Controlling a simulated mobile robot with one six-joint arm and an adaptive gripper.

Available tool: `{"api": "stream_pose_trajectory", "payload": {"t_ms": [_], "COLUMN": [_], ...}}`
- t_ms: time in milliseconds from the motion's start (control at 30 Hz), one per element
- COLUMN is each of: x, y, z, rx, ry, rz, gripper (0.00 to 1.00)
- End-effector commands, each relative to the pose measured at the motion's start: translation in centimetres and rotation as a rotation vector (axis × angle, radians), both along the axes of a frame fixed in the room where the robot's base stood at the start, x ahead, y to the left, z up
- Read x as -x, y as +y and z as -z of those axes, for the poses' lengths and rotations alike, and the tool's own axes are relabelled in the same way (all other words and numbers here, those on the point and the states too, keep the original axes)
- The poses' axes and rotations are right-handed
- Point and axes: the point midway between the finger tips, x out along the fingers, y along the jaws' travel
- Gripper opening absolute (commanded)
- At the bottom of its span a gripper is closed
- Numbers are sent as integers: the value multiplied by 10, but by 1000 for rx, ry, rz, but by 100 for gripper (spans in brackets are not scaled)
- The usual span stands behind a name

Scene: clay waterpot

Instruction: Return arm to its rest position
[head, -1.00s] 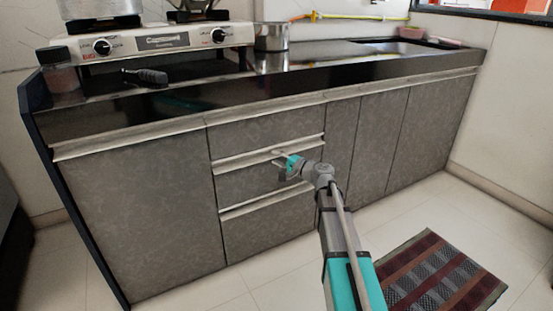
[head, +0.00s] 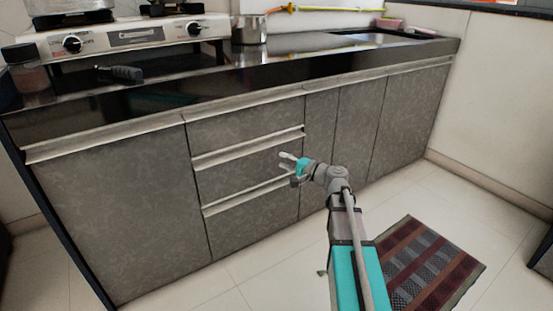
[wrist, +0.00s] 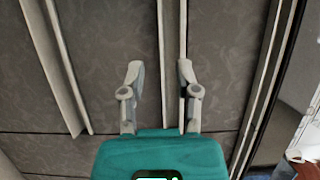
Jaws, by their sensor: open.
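My gripper (head: 287,163) is in front of the grey drawers (head: 240,170) in the head view. Its teal body and grey wrist reach up from my arm at the lower right. In the wrist view my gripper (wrist: 160,80) shows two grey fingers spread apart with nothing between them. Behind the fingers are the mottled drawer fronts (wrist: 110,60) and their pale handle strips. I cannot tell the exact gap between the fingertips and the drawers.
A black counter (head: 180,97) runs above the cabinets, with a stove (head: 130,38), a steel pot (head: 248,30) and a jar (head: 28,77) on it. A striped mat (head: 425,265) lies on the pale floor at right. Open floor lies left of my arm.

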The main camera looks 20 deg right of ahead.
Motion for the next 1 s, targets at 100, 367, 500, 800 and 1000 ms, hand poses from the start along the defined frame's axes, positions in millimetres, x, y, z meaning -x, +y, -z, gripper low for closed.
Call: {"api": "stream_pose_trajectory", "payload": {"t_ms": [100, 367, 500, 800, 1000], "x": [5, 5, 5, 9, 26], "y": [-4, -5, -5, 5, 35], "z": [0, 0, 0, -2, -2], "rx": [0, 0, 0, 34, 165], "ry": [0, 0, 0, 13, 61], "rz": [1, 1, 1, -21, -99], "gripper": [42, 42, 42, 42, 42]}}
